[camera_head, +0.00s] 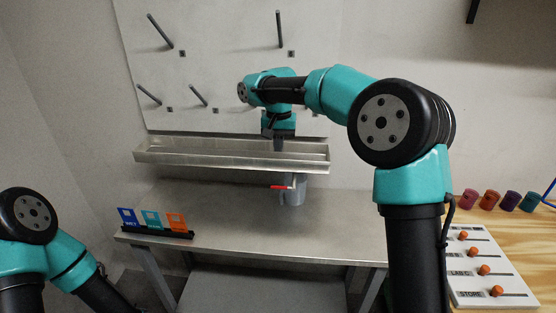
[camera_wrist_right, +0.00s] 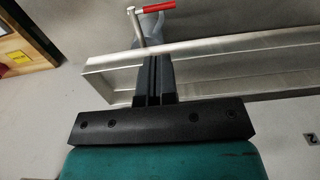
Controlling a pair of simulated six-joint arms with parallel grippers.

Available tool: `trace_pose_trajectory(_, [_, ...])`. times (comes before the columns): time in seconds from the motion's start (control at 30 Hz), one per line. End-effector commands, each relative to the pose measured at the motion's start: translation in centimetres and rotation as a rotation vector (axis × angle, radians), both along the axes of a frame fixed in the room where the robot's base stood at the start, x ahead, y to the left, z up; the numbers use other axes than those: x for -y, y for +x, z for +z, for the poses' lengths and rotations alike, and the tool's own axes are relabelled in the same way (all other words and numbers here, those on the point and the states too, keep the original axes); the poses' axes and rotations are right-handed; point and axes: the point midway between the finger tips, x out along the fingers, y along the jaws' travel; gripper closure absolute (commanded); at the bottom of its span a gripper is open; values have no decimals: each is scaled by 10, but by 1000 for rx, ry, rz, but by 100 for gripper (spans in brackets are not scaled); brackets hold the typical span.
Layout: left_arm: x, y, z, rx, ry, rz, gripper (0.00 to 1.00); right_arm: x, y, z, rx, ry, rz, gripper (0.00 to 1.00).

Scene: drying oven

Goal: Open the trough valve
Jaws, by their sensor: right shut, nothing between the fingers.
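The metal trough (camera_head: 180,156) runs along the wall panel and also crosses the right wrist view (camera_wrist_right: 235,72). The valve's red handle (camera_head: 281,187) shows below the trough's right part, in front of a grey bucket (camera_head: 296,194). In the right wrist view the red handle (camera_wrist_right: 155,7) sits on a metal stem beyond my fingertips. My right gripper (camera_head: 281,146) is shut and empty, pointing down at the trough's right part, above and apart from the handle. It also shows in the right wrist view (camera_wrist_right: 152,62). My left gripper is out of view; only my left arm shows.
A metal table (camera_head: 230,225) stands under the trough, with a rack of coloured cards (camera_head: 155,230) at its left. Pegs (camera_head: 160,32) stick out of the wall panel. A white slider panel (camera_head: 490,275) and several coloured cups (camera_head: 489,199) are on the wooden table at right.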

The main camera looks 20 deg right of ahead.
Motion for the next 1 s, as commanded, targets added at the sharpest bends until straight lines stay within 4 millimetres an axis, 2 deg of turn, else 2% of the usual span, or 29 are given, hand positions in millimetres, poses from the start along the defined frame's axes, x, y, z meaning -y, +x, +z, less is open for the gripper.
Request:
trace_pose_trajectory(0.17, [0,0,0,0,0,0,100,0,-1,-22,-4,-1,0,100])
trace_pose_trajectory(0.7, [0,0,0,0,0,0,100,1,-1,-112,-3,0,0,100])
trace_pose_trajectory(0.83, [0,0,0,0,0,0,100,0,-1,-126,-3,1,0,100])
trace_pose_trajectory(1.0, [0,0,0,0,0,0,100,0,0,-133,-1,1,-1,100])
